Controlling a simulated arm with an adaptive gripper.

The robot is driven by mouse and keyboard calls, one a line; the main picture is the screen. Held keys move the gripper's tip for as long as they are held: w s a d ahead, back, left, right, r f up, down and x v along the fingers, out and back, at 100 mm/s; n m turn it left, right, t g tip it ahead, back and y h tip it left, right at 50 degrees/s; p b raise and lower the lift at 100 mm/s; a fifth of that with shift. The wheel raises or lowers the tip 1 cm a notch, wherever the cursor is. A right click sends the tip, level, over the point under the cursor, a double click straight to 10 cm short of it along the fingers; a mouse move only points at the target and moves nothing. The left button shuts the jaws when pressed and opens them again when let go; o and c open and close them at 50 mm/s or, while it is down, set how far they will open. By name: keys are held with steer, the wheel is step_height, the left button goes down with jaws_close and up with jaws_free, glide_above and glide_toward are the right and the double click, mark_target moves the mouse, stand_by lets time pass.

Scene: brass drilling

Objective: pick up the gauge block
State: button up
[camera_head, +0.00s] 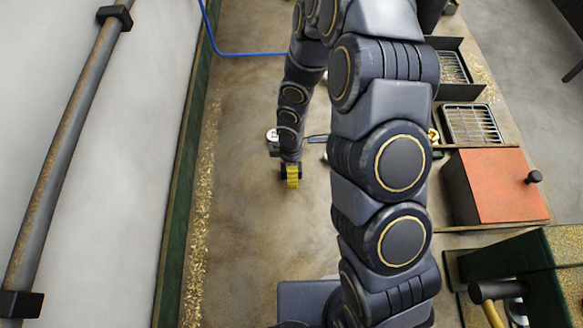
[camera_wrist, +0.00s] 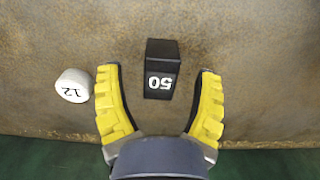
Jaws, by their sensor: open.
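A gap shows between the block and each finger. In the head view my gripper (camera_head: 291,175) points down over the bench, and I cannot make out the block clearly there.
A white round piece (camera_wrist: 74,86) marked 12 sits just outside the left finger. A green strip (camera_wrist: 50,158) edges the surface. In the head view, an orange-lidded box (camera_head: 492,185), a wire rack (camera_head: 473,125) and a hammer (camera_head: 492,305) are at right; a blue cable (camera_head: 240,54) lies behind.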

steer(key=shift+f, duration=0.25)
jaws_close()
